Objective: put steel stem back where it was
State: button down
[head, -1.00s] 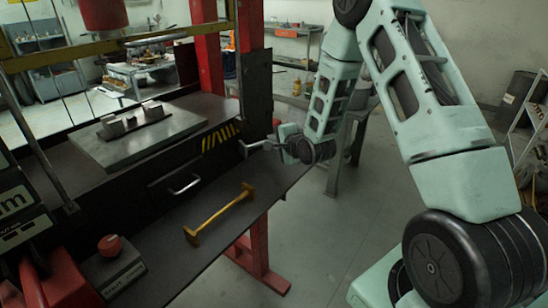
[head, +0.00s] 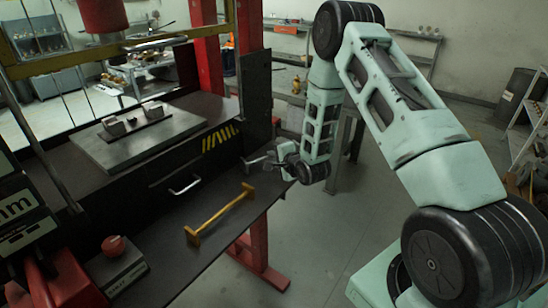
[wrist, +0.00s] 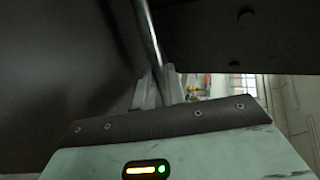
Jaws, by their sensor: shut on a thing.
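The steel stem (wrist: 149,35) is a thin bright metal rod in the wrist view, running up from between my gripper's fingers (wrist: 160,88). My gripper is shut on it. In the head view my gripper (head: 277,160) is at the right edge of the dark bench, near the black upright plate. A short grey length of the stem (head: 252,160) shows to its left, close above the bench edge. The stem's far end is hard to make out, and I cannot tell whether it touches anything.
A yellow bar with wide ends (head: 220,212) lies on the dark bench shelf (head: 165,255). A grey plate with blocks (head: 140,137) sits on the press bed. A drawer handle (head: 185,186), a red-button box (head: 114,258) and a red post (head: 250,60) are nearby.

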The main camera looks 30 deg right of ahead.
jog(key=shift+f+b, duration=0.5)
jog(key=shift+b, duration=0.05)
jog(key=c, duration=1.5)
grip_release()
jog(key=shift+s+f, duration=0.1)
jog(key=shift+o, duration=0.2)
